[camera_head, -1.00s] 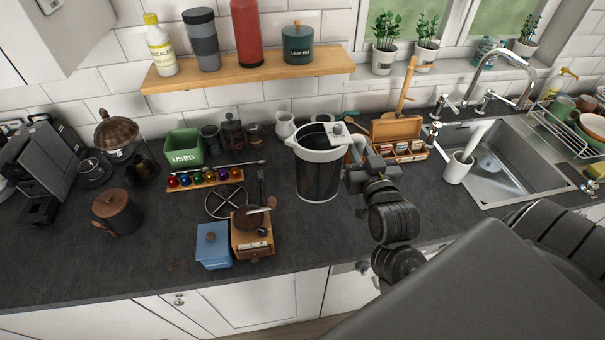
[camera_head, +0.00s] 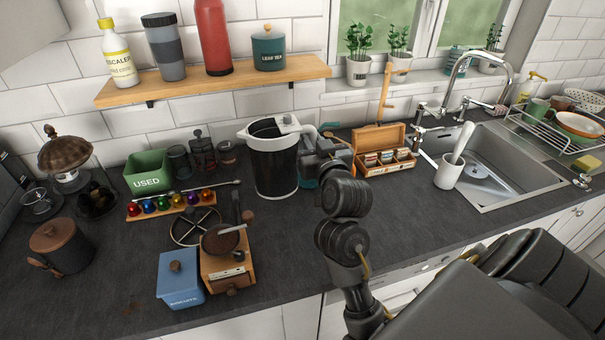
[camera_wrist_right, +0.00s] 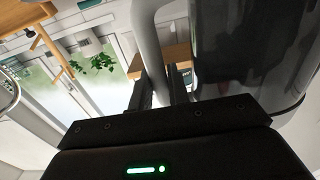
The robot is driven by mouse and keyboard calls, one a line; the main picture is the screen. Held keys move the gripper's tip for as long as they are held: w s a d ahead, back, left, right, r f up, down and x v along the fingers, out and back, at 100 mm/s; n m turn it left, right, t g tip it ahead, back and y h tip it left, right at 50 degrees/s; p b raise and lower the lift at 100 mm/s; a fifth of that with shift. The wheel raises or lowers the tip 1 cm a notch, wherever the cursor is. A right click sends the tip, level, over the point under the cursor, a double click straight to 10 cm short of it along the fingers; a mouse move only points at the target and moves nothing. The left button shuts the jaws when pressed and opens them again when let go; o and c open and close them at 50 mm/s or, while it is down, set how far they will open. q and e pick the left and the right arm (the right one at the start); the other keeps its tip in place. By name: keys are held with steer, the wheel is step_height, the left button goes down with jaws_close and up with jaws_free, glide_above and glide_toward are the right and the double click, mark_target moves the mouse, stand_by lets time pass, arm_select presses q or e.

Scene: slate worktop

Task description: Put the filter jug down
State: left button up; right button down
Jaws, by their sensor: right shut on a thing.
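The filter jug (camera_head: 274,165) is a dark see-through pitcher with a white rim and handle. It is upright over the worktop (camera_head: 300,235), between the coffee tools and the wooden tea box. I cannot tell whether its base touches the worktop. My right gripper (camera_head: 318,143) is at its right side, shut on the handle. In the right wrist view the handle (camera_wrist_right: 150,45) passes between the fingers (camera_wrist_right: 160,88), with the dark jug body (camera_wrist_right: 245,45) beside it. My left gripper is not in view.
A wooden tea box (camera_head: 384,152) and a white mortar (camera_head: 448,172) stand to the right, before the sink (camera_head: 515,165). A grinder (camera_head: 224,250), a blue canister (camera_head: 180,277) and a capsule rack (camera_head: 170,206) are to the left. The worktop in front of the jug is clear.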

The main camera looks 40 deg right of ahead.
steer(key=w+f, duration=0.4)
steer(key=f, duration=0.4)
steer(key=shift+w+d+f, duration=0.25)
steer(key=shift+w+d, duration=0.05)
steer(key=shift+f, duration=0.1)
steer(key=c, duration=1.8)
jaws_free()
steer(key=shift+f, duration=0.2)
steer(key=o, duration=0.5)
steer(key=shift+r, duration=0.1)
steer(key=shift+c, duration=0.2)
